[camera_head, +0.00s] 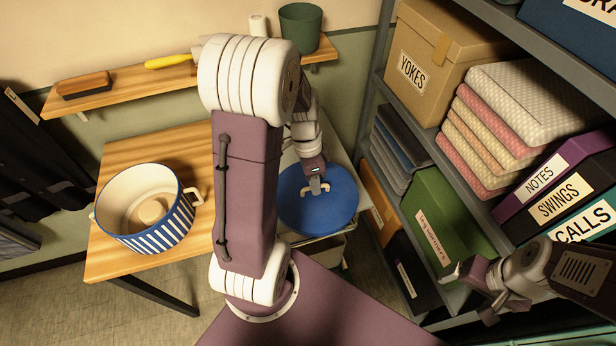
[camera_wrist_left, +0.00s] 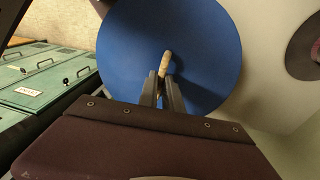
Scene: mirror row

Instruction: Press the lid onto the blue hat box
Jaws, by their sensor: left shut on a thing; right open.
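A round, flat blue lid (camera_head: 341,202) with a tan wooden handle is in the middle of the head view. My left gripper (camera_head: 315,186) is shut on the handle, with the lid below it. The left wrist view shows the lid (camera_wrist_left: 205,70) and the handle (camera_wrist_left: 167,63) at my fingertips. A round blue-and-white striped container (camera_head: 158,236), open at the top with a tan handle at its side, stands on the wooden table at left. I cannot tell whether a box is under the lid. My right gripper (camera_head: 470,292) is open and empty at lower right.
The wooden table (camera_head: 125,158) has bare top around the striped container. A wall shelf (camera_head: 105,95) holds a brush and a dark green pot (camera_head: 300,27).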

